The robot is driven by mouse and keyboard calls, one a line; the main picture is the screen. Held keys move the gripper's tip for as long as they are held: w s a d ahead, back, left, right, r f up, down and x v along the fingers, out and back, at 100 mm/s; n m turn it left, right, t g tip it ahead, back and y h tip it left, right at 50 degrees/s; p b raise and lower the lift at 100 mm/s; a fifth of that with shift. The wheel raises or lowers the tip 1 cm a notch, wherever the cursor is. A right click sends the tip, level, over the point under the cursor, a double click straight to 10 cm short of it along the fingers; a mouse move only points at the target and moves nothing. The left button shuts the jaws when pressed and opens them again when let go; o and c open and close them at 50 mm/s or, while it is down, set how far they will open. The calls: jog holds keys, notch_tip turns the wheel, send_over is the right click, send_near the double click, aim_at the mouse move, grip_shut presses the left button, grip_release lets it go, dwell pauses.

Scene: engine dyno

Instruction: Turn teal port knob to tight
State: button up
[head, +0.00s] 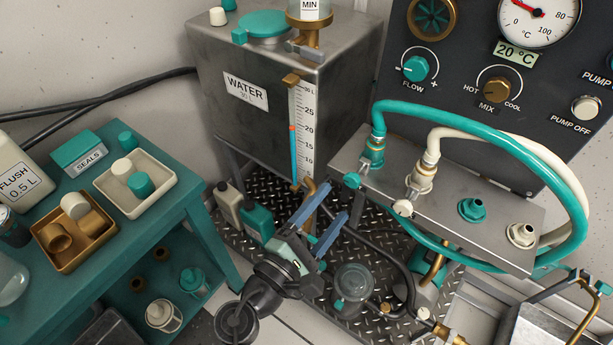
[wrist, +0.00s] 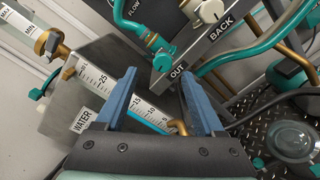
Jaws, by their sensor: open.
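The teal port knob (head: 352,180) sits on the left end of the grey metal manifold (head: 455,222), below a teal hose fitting. In the wrist view the teal knob (wrist: 165,59) is beside the OUT label, just above the gap between the fingertips. My gripper (head: 325,213) is open, its two blue fingers pointing up toward the manifold, below and left of the knob. In the wrist view my gripper (wrist: 157,82) holds nothing, and the knob is beyond the fingers, apart from them. The knob's tightness cannot be read.
A white knob (head: 402,208) is right of the teal one, by the BACK label. A teal hose (head: 490,125) and cream hose arch over the manifold. The water tank (head: 235,125) with its scale stands behind my gripper. A teal cart (head: 205,215) is at left.

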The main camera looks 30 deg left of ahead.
jog(key=s, duration=0.6)
jog(key=shift+s+b, duration=0.15)
jog(key=shift+b, duration=0.2)
jog(key=shift+a, duration=0.1)
dwell(0.4)
jog(key=s+p, duration=0.2)
jog(key=s, duration=1.1)
jog(key=shift+a, duration=0.2)
jog(key=shift+w+f, duration=0.1)
jog(key=shift+f, duration=0.05)
